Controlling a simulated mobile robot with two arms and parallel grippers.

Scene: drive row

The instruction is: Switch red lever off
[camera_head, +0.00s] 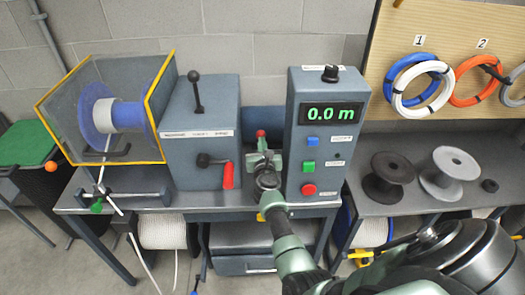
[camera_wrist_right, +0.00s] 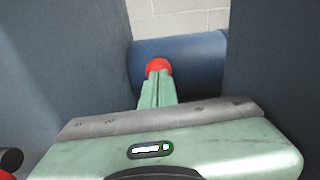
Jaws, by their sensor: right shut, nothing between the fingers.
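A red knob (camera_head: 261,133), which looks like the top of the red lever, shows between the grey gearbox housing and the control box. In the right wrist view the red knob (camera_wrist_right: 158,65) sits right at the fingertips, in front of a blue cylinder (camera_wrist_right: 180,65). My right gripper (camera_head: 262,155) is shut and empty, pointing at the knob; whether it touches cannot be told. The lever's shaft is hidden behind my fingers (camera_wrist_right: 157,88). My left gripper is not in view.
The grey housing (camera_head: 190,155) carries a black lever (camera_head: 196,90) and a red handle (camera_head: 227,175) close on the left. The control box (camera_head: 300,140) with a "0.0 m" display (camera_head: 330,113) stands close on the right. The gap is narrow. Spools (camera_head: 387,178) lie further right.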

